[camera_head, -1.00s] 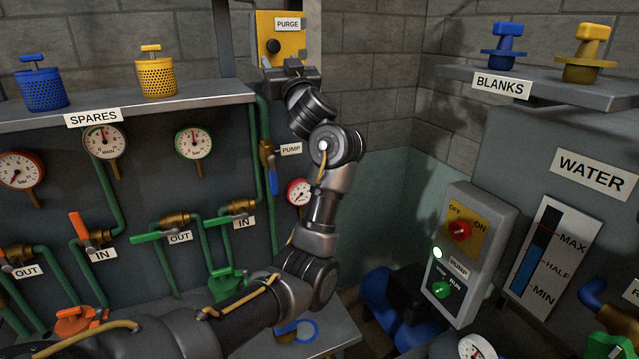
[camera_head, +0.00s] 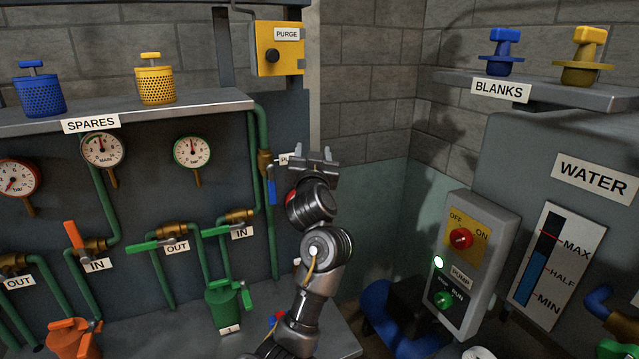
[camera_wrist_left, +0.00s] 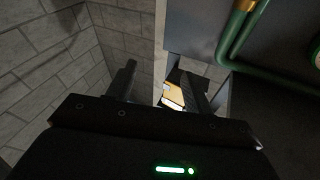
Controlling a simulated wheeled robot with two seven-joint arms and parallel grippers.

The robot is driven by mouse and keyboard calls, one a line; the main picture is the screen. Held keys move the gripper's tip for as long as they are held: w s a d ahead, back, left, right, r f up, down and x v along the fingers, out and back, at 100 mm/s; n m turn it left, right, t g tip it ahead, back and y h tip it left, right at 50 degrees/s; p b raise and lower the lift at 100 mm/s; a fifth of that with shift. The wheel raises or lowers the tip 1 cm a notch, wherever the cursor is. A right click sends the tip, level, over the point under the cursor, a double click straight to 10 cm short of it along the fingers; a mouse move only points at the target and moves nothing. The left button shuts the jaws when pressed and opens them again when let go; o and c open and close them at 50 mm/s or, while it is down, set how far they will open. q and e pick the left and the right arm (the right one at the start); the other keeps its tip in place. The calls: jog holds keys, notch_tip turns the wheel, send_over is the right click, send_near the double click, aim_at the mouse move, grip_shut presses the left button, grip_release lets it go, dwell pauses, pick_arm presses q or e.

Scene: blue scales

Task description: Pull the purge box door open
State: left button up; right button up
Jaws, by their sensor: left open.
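The purge box (camera_head: 253,50) is on the wall at the upper middle of the head view. Its yellow door (camera_head: 290,58) carries a PURGE label and a round black knob (camera_head: 272,56). The door looks shut; I see no clear gap. My left gripper (camera_head: 313,156) is open and empty, below and a little right of the box, apart from it, fingers pointing up. In the left wrist view the open fingers (camera_wrist_left: 156,84) show, with a small yellow patch of the box (camera_wrist_left: 173,94) beside the right finger. My right gripper is out of view.
A shelf (camera_head: 200,105) with blue and yellow strainers is left of the box. Green pipes (camera_head: 262,130) and a blue-handled valve (camera_head: 271,190) are close left of my gripper. The brick wall (camera_head: 365,90) to the right is bare. A pump switch box (camera_head: 470,265) stands lower right.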

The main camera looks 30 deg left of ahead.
pick_arm(q)
notch_tip(320, 180, down, 7)
jog(key=d+m+h, duration=0.1)
jog(key=d+h, duration=0.1)
jog(key=shift+s+m+h, duration=0.35)
jog(key=shift+m+h, duration=0.05)
